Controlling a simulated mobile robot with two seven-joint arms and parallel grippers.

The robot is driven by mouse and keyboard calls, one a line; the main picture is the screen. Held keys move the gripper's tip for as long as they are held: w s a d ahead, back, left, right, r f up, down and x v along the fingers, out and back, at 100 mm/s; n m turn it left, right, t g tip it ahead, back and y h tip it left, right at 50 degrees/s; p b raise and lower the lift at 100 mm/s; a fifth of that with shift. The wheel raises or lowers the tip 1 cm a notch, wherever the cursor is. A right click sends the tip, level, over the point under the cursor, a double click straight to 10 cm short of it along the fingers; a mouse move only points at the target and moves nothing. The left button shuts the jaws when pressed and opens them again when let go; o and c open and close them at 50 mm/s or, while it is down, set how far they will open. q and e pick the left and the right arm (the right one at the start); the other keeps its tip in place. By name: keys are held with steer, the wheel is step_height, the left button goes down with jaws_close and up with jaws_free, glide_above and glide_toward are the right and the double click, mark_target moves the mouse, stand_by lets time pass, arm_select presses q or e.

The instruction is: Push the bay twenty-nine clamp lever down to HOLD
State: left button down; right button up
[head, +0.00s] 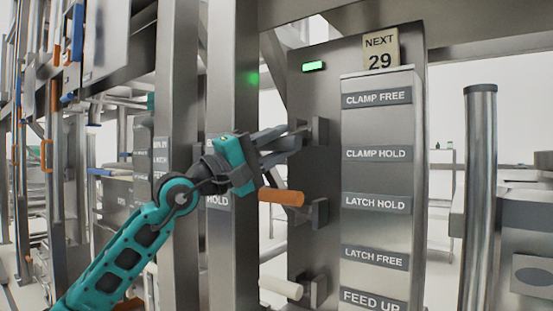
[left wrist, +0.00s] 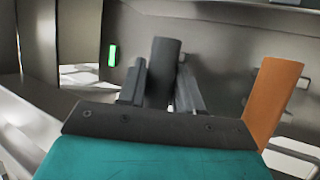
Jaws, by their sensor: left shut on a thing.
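The clamp lever (left wrist: 164,65) has a dark grey round handle, seen between my fingers in the left wrist view. My left gripper (head: 282,142) is shut on this handle. In the head view the fingers mostly hide the handle, and its bracket (head: 319,131) stands out from the panel. The bracket is level with the gap between the CLAMP FREE label (head: 377,98) and the CLAMP HOLD label (head: 377,153). The sign above reads NEXT 29 (head: 380,50). My right gripper is not in view.
An orange lever (head: 281,197) sits just below my left gripper, near the LATCH HOLD label (head: 376,203). A white lever (head: 281,288) is lower. A green light (head: 313,66) glows on the panel. A steel post (head: 231,90) stands close left of the gripper.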

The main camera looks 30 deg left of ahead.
arm_select(q)
steer(key=shift+w+f+b, duration=0.15)
steer(key=shift+f+b, duration=0.1)
steer(key=shift+f, duration=0.25)
steer(key=shift+w+f+b, duration=0.15)
steer(key=shift+f+b, duration=0.1)
steer(key=shift+f, duration=0.25)
steer(key=shift+w+f, duration=0.15)
steer(key=shift+f, duration=0.05)
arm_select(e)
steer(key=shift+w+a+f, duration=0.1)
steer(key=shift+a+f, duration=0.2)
arm_select(q)
steer(key=shift+d+f, duration=0.1)
steer(key=c, duration=0.8)
jaws_free()
steer(key=shift+w, duration=0.1)
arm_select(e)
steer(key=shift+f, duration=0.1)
arm_select(q)
steer(key=b+v, duration=0.1)
steer(key=v, duration=0.5)
steer(key=b+v, duration=0.1)
steer(key=v, duration=0.6)
steer(key=shift+r+b, duration=0.25)
steer(key=shift+b, duration=0.1)
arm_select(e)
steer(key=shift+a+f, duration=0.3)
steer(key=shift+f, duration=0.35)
